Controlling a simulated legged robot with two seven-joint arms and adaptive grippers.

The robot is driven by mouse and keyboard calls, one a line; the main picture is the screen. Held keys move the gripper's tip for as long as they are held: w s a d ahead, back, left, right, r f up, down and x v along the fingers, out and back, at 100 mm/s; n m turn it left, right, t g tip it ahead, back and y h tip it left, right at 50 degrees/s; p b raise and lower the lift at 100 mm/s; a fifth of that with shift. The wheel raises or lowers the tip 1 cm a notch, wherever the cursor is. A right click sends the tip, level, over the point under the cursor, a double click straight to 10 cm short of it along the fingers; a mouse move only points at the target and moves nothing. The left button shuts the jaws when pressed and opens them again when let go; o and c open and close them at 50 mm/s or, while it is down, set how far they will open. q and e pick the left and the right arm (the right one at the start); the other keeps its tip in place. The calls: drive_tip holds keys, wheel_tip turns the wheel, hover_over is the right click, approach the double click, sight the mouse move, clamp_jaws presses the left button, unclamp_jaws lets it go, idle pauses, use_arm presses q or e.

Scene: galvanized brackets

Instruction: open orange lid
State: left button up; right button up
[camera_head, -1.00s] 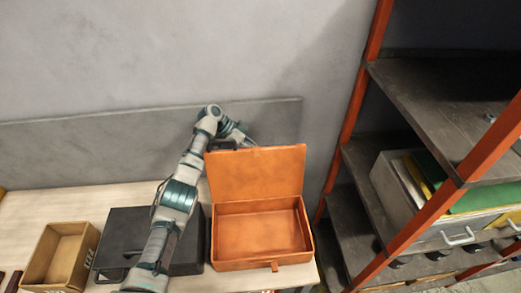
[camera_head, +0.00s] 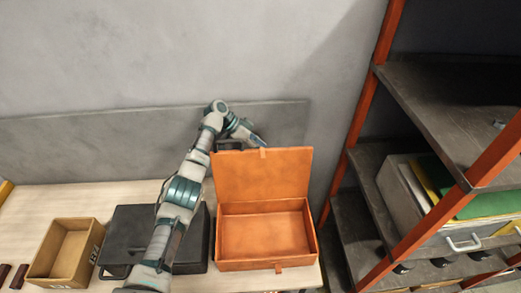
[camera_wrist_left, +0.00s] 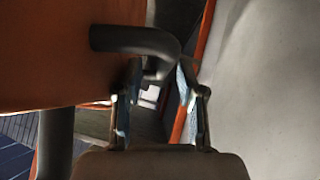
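The orange box (camera_head: 264,266) stands on the table with its orange lid (camera_head: 262,178) raised steeply behind the opening. The inside of the box looks empty. My left arm reaches over the table, and my left gripper (camera_head: 256,138) is behind the lid's top edge, partly hidden. In the left wrist view my left gripper (camera_wrist_left: 158,92) has its fingers apart with nothing held between them. An orange surface, apparently the lid's outer side (camera_wrist_left: 45,50), fills the upper left there, beside dark curved bars. My right gripper is not in view.
A black case (camera_head: 132,233) lies left of the box, partly behind my left arm. A small open cardboard bin (camera_head: 64,252) stands farther left. A metal shelf unit with orange posts (camera_head: 368,115) stands close on the right. A grey wall is behind.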

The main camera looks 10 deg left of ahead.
use_arm(q)
wheel_tip(320, 180, up, 8)
drive_tip(key=shift+w+r, duration=0.1)
drive_tip(key=shift+r, duration=0.15)
drive_tip(key=shift+f, duration=0.1)
idle(0.4)
